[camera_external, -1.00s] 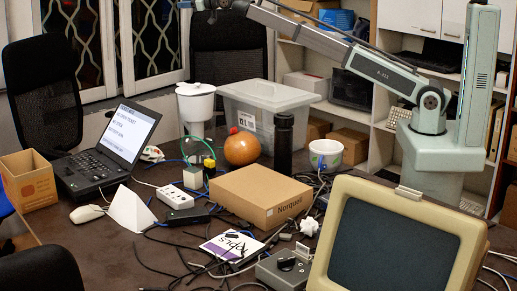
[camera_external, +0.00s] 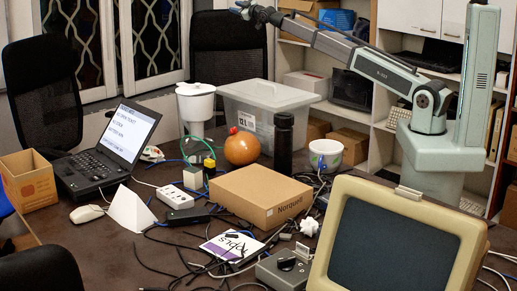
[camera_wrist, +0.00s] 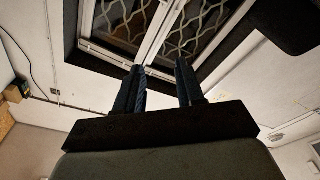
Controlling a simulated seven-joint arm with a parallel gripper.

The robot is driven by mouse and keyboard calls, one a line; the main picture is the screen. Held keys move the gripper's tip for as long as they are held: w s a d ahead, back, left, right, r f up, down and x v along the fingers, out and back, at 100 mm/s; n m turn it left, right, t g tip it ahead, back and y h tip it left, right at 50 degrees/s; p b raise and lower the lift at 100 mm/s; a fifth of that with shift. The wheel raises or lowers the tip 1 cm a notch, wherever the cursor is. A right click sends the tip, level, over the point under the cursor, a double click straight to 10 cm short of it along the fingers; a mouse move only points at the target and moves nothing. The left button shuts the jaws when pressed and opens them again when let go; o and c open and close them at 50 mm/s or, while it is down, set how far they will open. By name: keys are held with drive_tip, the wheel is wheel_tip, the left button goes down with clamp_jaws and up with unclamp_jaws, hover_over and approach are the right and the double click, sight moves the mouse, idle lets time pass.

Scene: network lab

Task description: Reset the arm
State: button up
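My gripper (camera_external: 240,10) is at the top of the external view, high above the table and in front of the black chair by the window. In the wrist view, the two dark fingers of my gripper (camera_wrist: 161,85) stand apart with nothing between them. Beyond them are the white-framed window and its wavy bars. My arm reaches left from its grey-green base at the right.
The air around my gripper looks clear.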

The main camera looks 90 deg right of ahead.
drive_tip(key=s+a+f+n+g+y, duration=0.1)
drive_tip(key=a+f+g, duration=0.25)
drive_tip(key=f, duration=1.35)
drive_tip(key=a+f+n+g+y, duration=0.1)
drive_tip(key=a+f+g+y, duration=0.2)
drive_tip(key=f, duration=1.4)
drive_tip(key=s+a+f+n+g, duration=0.15)
drive_tip(key=s+a+f, duration=0.3)
drive_tip(key=f, duration=0.55)
drive_tip(key=s+a+f+g, duration=0.3)
drive_tip(key=s+a+f, duration=0.15)
drive_tip(key=f, duration=0.45)
drive_tip(key=s+a+f+g, duration=0.2)
drive_tip(key=s+a+f, duration=0.25)
drive_tip(key=f, duration=0.55)
drive_tip(key=s+a+f+g+y, duration=0.2)
drive_tip(key=s+a+f, duration=0.6)
drive_tip(key=s+a, duration=0.2)
drive_tip(key=s+a+f+g+y, duration=0.2)
drive_tip(key=s+a+f, duration=0.6)
drive_tip(key=s+a, duration=0.3)
drive_tip(key=s+a+f+m+g+y, duration=0.2)
drive_tip(key=s+a+m+g+y, duration=0.1)
drive_tip(key=s+a, duration=1.7)
drive_tip(key=s+g+y, duration=0.1)
drive_tip(key=s, duration=0.2)
drive_tip(key=shift+f+g, duration=0.25)
drive_tip(key=shift+g, duration=0.05)
